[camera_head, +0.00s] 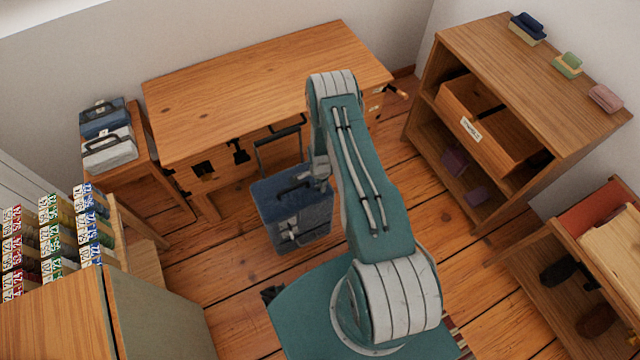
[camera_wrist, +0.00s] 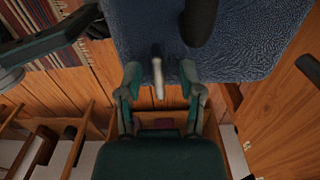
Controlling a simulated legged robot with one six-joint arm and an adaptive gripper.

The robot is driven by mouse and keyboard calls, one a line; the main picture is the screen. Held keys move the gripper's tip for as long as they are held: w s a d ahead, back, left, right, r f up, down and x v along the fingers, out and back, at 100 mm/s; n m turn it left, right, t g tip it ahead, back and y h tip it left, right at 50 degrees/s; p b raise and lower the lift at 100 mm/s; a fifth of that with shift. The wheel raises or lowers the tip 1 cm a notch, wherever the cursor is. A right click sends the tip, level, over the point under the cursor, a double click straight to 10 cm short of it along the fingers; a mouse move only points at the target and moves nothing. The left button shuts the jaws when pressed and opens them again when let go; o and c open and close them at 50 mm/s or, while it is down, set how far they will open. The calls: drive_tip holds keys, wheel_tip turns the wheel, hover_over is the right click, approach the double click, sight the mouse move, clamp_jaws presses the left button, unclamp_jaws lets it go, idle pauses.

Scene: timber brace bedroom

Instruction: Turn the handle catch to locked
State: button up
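A blue case (camera_head: 282,205) stands on the wooden floor in the middle of the head view. Its textured blue side fills the top of the wrist view (camera_wrist: 240,50). A dark grip (camera_wrist: 200,20) is on it. A small pale metal lever (camera_wrist: 157,78), which looks like the handle catch, sticks out between my fingertips in the wrist view. My gripper (camera_wrist: 160,76) is open, with one finger on each side of the lever and a gap to each. In the head view my gripper (camera_head: 318,172) is at the case's upper right, partly hidden by my arm. I cannot read the catch's lock state.
A wooden desk (camera_head: 250,85) stands behind the case. A shelf unit (camera_head: 500,45) with a labelled drawer is at the right. A low stand (camera_head: 130,172) with two small cases is at the left, and a cabinet (camera_head: 60,310) is in front. Floor is clear around the case.

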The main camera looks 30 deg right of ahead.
wheel_tip(320, 180, up, 12)
idle(0.6)
idle(0.4)
drive_tip(key=a+r+n+t, duration=0.1)
drive_tip(key=a+r+n, duration=0.25)
drive_tip(key=r, duration=1.35)
drive_tip(key=a+r+n+t, duration=0.2)
drive_tip(key=r+n, duration=0.3)
drive_tip(key=r, duration=1.1)
drive_tip(key=s+a+r+n+t, duration=0.1)
drive_tip(key=s+a+r+n, duration=0.2)
drive_tip(key=s+r+n, duration=0.2)
drive_tip(key=s+a+r+n+t, duration=0.1)
drive_tip(key=s+a+r+n, duration=0.2)
drive_tip(key=s+r, duration=0.9)
drive_tip(key=s+n, duration=0.1)
drive_tip(key=s, duration=0.5)
drive_tip(key=shift+n+t, duration=0.3)
drive_tip(key=shift+n, duration=0.05)
